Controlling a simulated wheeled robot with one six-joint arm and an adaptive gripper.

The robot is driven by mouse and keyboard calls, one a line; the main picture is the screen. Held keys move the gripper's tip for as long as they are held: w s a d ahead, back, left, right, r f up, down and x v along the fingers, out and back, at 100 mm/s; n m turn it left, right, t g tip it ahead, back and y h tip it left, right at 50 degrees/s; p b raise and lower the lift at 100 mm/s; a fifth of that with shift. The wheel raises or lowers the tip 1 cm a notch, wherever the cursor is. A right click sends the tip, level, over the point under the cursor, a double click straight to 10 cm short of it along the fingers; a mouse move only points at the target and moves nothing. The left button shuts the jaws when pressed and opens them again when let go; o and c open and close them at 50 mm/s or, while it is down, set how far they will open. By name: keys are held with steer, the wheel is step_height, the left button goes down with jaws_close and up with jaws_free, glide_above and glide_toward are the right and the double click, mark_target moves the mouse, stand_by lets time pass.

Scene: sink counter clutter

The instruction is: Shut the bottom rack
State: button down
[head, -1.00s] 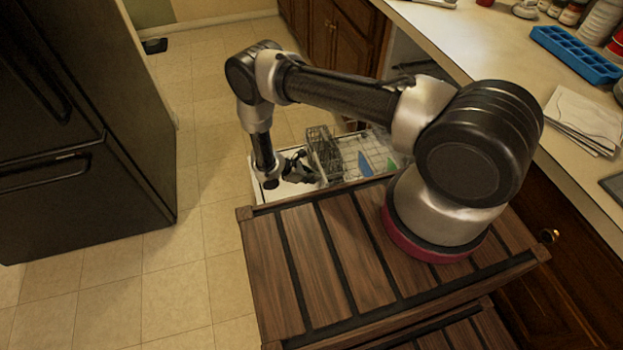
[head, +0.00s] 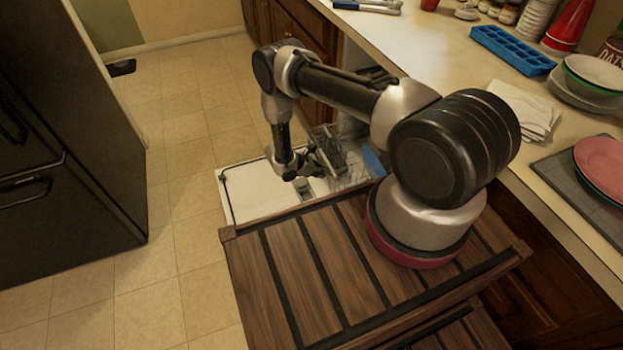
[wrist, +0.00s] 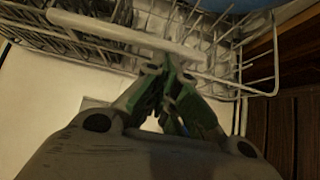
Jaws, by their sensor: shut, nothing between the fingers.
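The bottom rack (head: 345,165) is a grey wire rack pulled partly out over the open white dishwasher door (head: 255,190). Its front wires and pale front bar (wrist: 130,35) fill the top of the wrist view. My gripper (head: 310,163) is low over the door at the rack's front side. In the wrist view its green-padded fingers (wrist: 170,85) are together, with nothing between them, and their tips reach the rack's front wires. I cannot tell for sure whether they touch. A blue dish (head: 373,162) stands in the rack. My body hides part of the rack.
Wooden cabinets (head: 300,50) and the counter (head: 440,60) run along the right. A dark fridge (head: 60,140) stands at the left. Tiled floor (head: 180,150) between them is free. The counter holds a blue ice tray (head: 512,50) and plates (head: 600,160).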

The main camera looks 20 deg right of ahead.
steer(key=d, duration=2.2)
steer(key=shift+d, duration=0.35)
steer(key=a, duration=0.3)
steer(key=shift+w+a, duration=0.1)
steer(key=shift+a, duration=0.2)
steer(key=v, duration=1)
steer(key=shift+a, duration=0.45)
